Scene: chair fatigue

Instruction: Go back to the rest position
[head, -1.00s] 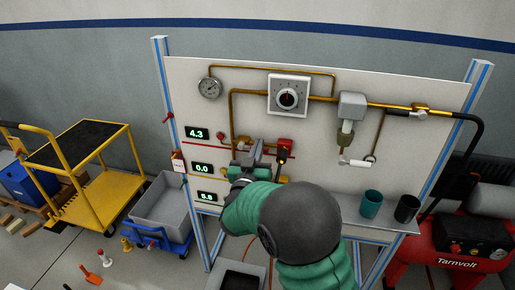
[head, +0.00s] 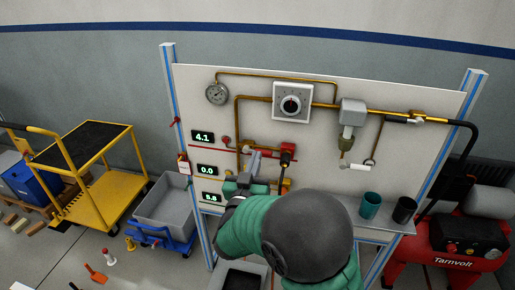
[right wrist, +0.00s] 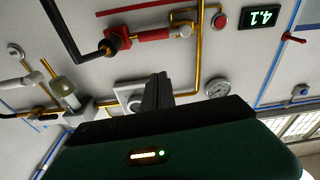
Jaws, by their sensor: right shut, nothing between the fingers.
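My right gripper (head: 254,162) is in front of the lower middle of the white panel (head: 410,165), below the red valve piece and its black handle (head: 287,150). Its fingers are together with nothing between them; they also show in the right wrist view (right wrist: 158,92), pointing toward the panel. The gripper looks apart from the black handle, which shows in the right wrist view (right wrist: 95,52) too. My right forearm hides part of the lower panel and the shelf. My left gripper is in neither view.
The panel carries a round gauge (head: 217,93), a dial (head: 292,103), brass pipes and displays. A teal cup (head: 370,205) and a black cup (head: 404,209) stand on the shelf at right. A red compressor (head: 455,245) and a yellow cart (head: 95,180) flank the panel.

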